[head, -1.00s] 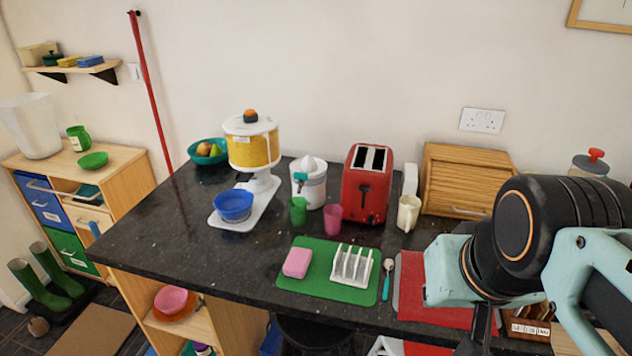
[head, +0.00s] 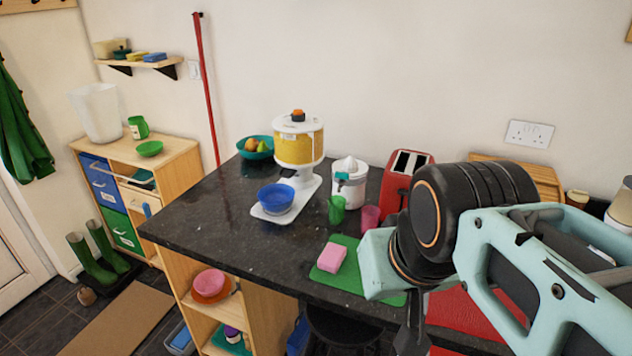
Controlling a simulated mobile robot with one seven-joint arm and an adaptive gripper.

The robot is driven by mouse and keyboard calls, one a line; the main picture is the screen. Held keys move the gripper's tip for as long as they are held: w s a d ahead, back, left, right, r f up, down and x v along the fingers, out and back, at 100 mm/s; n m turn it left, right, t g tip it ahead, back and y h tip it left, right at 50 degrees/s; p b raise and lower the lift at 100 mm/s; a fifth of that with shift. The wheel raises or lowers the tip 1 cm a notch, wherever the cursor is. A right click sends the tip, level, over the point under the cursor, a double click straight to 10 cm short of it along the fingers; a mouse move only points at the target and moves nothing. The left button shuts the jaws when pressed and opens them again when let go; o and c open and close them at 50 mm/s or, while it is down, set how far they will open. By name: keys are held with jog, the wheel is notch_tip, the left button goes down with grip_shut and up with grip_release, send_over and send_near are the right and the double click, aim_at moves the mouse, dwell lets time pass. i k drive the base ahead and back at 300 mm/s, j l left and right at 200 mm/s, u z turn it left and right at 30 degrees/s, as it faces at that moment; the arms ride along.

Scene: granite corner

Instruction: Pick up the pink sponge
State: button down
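The pink sponge (head: 331,257) lies on the green mat (head: 322,276) near the front edge of the dark countertop. Its top and front faces show and nothing covers it. My gripper (head: 412,340) hangs at the bottom of the picture, to the right of the sponge and nearer the camera. It appears as a dark narrow shape below my pale-blue wrist, apart from the sponge. Its fingertips are not clear, so I cannot tell whether it is open. My arm hides the right part of the green mat.
A pink cup (head: 370,218) and a green cup (head: 336,210) stand behind the mat. A blue bowl (head: 275,198) sits on the white cereal-dispenser base. A red toaster (head: 400,180) stands behind my arm. The countertop left of the mat is clear. A dark stool (head: 345,325) is below.

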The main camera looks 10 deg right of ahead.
aim_at(330, 259)
jog(key=i+l+u, duration=0.15)
jog(key=l+u, duration=0.25)
jog(key=i+l+u, duration=0.15)
jog(key=l+u, duration=0.25)
jog(key=k+j+u, duration=0.2)
jog(key=k+u, duration=0.15)
jog(key=i+l+z, duration=0.25)
jog(key=i+j, duration=0.1)
